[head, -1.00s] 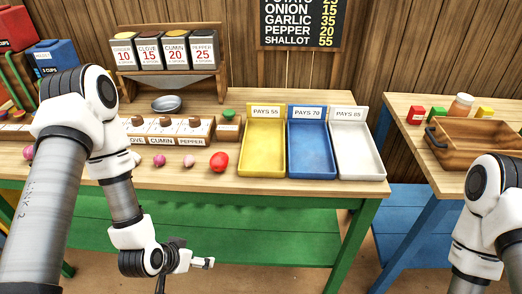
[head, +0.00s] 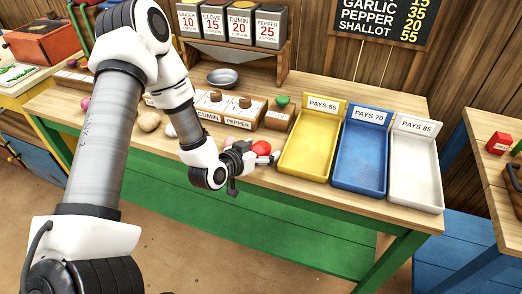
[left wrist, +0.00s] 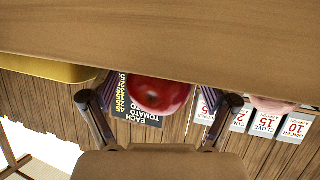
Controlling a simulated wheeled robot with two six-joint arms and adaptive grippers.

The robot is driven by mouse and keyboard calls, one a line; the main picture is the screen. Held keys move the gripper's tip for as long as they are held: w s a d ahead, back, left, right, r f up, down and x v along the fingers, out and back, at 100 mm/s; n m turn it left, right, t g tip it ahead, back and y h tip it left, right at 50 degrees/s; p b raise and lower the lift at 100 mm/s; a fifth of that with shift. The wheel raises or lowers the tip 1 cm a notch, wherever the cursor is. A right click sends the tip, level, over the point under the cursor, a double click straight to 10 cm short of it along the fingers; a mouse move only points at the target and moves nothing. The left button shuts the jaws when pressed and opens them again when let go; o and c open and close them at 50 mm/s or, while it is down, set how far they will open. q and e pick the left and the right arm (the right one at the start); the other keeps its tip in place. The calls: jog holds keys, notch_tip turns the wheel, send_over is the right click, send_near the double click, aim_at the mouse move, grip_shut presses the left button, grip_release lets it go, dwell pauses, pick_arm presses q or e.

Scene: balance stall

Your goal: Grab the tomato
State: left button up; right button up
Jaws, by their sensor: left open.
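The red tomato (head: 262,147) lies on the wooden counter, left of the yellow tray, partly hidden behind my left gripper in the head view. My left gripper (head: 272,157) is open and empty at the counter's front edge, close in front of the tomato. In the left wrist view the tomato (left wrist: 158,94) shows centred between the two spread fingers of the gripper (left wrist: 158,108). No finger visibly touches it. I cannot tell exactly how deep it sits between the fingertips. My right gripper is not in view.
Yellow (head: 306,157), blue (head: 359,165) and white (head: 415,178) trays stand to the right of the tomato. Spice boxes (head: 238,123) and a metal bowl (head: 222,77) are behind it. A pale round item (head: 149,122) lies to the left near my arm.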

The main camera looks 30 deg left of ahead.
pick_arm(q)
jog(key=shift+s+r, duration=0.1)
jog(key=shift+s, duration=0.05)
jog(key=c, duration=1.3)
